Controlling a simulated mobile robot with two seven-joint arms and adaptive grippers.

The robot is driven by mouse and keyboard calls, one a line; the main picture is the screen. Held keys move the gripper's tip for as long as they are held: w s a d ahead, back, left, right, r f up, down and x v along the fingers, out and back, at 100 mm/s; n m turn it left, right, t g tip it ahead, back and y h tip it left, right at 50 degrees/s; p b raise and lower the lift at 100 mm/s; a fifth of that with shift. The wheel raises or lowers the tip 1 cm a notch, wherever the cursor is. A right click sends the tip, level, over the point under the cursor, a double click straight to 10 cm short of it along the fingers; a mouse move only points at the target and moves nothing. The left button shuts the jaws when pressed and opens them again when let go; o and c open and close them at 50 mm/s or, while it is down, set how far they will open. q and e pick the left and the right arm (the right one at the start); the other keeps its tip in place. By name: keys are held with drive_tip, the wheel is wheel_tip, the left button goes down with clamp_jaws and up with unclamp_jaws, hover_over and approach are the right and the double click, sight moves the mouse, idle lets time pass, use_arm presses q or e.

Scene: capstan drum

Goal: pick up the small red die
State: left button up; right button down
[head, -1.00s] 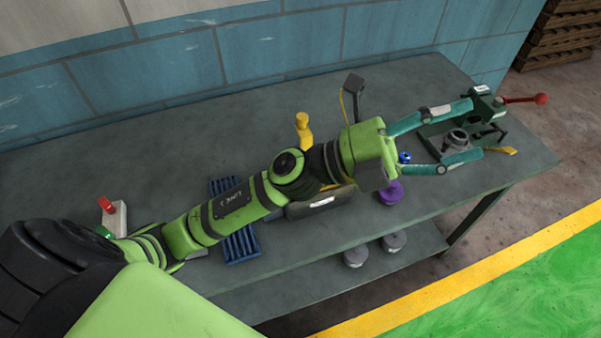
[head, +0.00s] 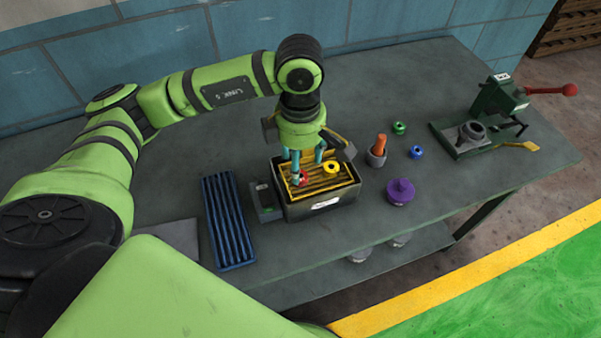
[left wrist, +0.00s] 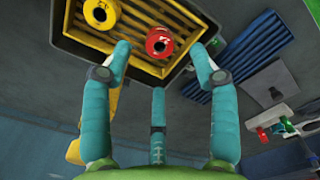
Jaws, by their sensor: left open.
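The small red die (head: 303,176) is a ring-like red piece with a dark hole. It sits on the yellow slatted rack (head: 320,186) inside a dark bin (head: 312,208). In the left wrist view the red die (left wrist: 159,42) lies between and just beyond my open fingertips. My left gripper (head: 307,172) points down over the bin, its teal fingers apart around the die; it also shows in the left wrist view (left wrist: 160,62). Whether a finger touches the die I cannot tell. My right gripper is not in view.
A yellow die (head: 331,167) lies beside the red one on the rack. A blue slatted rack (head: 229,222) is left of the bin. To the right are a purple knobbed piece (head: 400,192), blue (head: 416,152) and green (head: 399,128) dies, an orange-handled piece (head: 378,148) and a green press (head: 490,115).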

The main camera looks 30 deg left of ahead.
use_arm(q)
wheel_tip(320, 180, down, 4)
drive_tip(key=shift+r+p, duration=0.15)
drive_tip(key=shift+p, duration=0.8)
drive_tip(key=shift+f, duration=0.6)
clamp_jaws()
drive_tip(key=shift+r, duration=0.15)
